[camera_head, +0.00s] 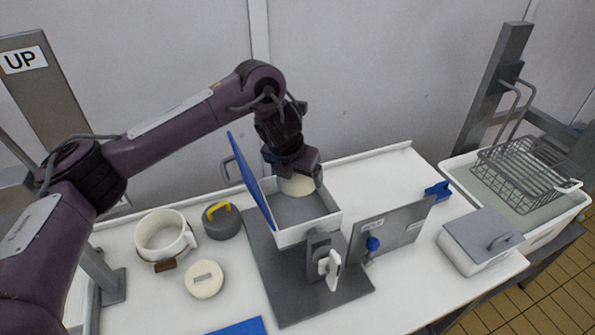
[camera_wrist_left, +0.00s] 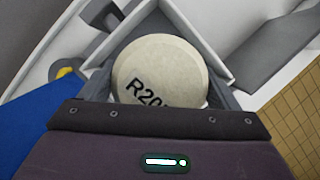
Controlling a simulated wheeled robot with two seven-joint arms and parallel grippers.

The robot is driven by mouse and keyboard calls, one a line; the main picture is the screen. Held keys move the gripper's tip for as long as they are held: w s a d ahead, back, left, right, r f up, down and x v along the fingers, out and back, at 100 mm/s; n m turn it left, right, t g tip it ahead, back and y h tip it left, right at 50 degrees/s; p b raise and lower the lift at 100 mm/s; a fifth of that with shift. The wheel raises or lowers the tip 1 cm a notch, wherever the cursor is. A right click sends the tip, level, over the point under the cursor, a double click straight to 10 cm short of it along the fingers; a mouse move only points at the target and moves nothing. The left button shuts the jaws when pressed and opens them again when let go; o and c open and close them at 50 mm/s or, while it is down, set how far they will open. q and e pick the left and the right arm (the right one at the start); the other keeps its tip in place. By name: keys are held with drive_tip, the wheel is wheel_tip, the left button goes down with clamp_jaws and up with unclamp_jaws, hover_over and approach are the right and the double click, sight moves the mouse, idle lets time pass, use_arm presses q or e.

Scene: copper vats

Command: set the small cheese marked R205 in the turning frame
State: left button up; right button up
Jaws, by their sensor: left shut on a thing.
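The small cheese (camera_wrist_left: 165,66) is a pale round disc; its dark marking reads "R20", with the rest cut off by my gripper in the left wrist view. My left gripper (camera_head: 299,174) is shut on the cheese (camera_head: 296,186), which is inside or just above the back of the turning frame (camera_head: 310,229). The frame is a white-walled box with a grey floor, on a grey base plate. A blue panel (camera_head: 250,180) stands upright at its left side. Whether the cheese touches the floor is unclear. My right gripper is not in view.
Left of the frame are a white pot (camera_head: 163,236), a grey weight with yellow handle (camera_head: 221,219) and another pale cheese (camera_head: 204,279). Right of it are an upright grey plate (camera_head: 391,233), a lidded white box (camera_head: 480,243) and a wire basket (camera_head: 523,172) over a tub.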

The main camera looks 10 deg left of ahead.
use_arm(q)
wheel_tip(320, 180, down, 3)
drive_tip(key=shift+r+b, duration=0.1)
drive_tip(key=shift+b, duration=1)
drive_tip(key=shift+s+f, duration=0.1)
drive_tip(key=shift+f, duration=0.3)
wheel_tip(320, 180, down, 4)
drive_tip(key=b, duration=0.3)
drive_tip(key=shift+f+b, duration=0.35)
drive_tip(key=shift+b, duration=0.05)
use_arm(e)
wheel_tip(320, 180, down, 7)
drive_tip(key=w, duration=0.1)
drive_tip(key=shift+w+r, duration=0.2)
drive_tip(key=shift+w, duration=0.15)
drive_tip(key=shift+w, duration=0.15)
use_arm(q)
drive_tip(key=shift+f+b, duration=0.5)
drive_tip(key=shift+f, duration=0.2)
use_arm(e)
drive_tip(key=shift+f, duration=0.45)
use_arm(q)
drive_tip(key=o, duration=1.1)
drive_tip(key=shift+o, duration=0.2)
drive_tip(key=shift+r, duration=0.1)
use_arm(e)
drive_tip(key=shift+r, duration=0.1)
